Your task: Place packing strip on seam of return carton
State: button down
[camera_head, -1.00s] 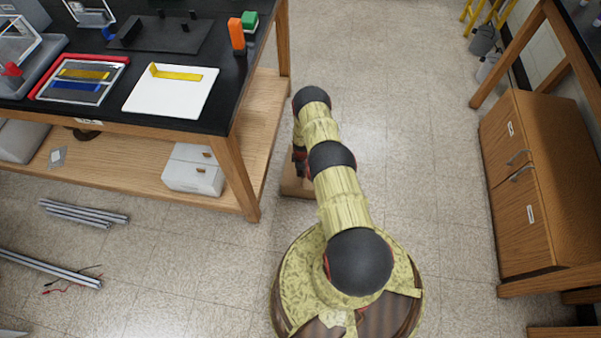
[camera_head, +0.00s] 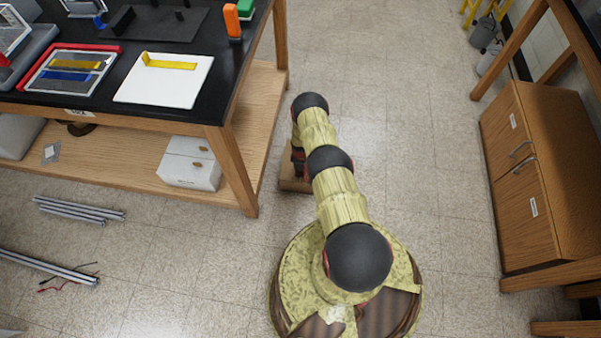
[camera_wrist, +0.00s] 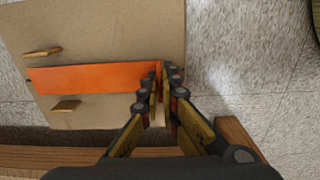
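The return carton (camera_wrist: 110,30) is a tan box on the floor. It shows in the wrist view, and a small part of it shows in the head view (camera_head: 291,183) beside the bench, mostly hidden by my arm. An orange packing strip (camera_wrist: 95,77) lies across the carton top in the wrist view, between two small brown pieces. Its right end has an upright tab. My gripper (camera_wrist: 161,76) has its fingertips close together around this tab and seems shut on it. I cannot tell whether the strip touches the carton. The seam is not visible.
A black bench (camera_head: 215,100) at left holds a white board (camera_head: 150,95) with a yellow strip, a red-rimmed tray (camera_head: 75,48) and an orange block (camera_head: 232,20). Metal bars (camera_head: 80,210) lie on the floor. A wooden cabinet (camera_head: 560,170) stands right.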

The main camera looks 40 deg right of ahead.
jog(key=shift+f, duration=0.55)
jog(key=c, duration=2.1)
grip_release()
jog(key=shift+o, duration=0.7)
jog(key=shift+r, duration=0.15)
notch_tip(320, 180, up, 12)
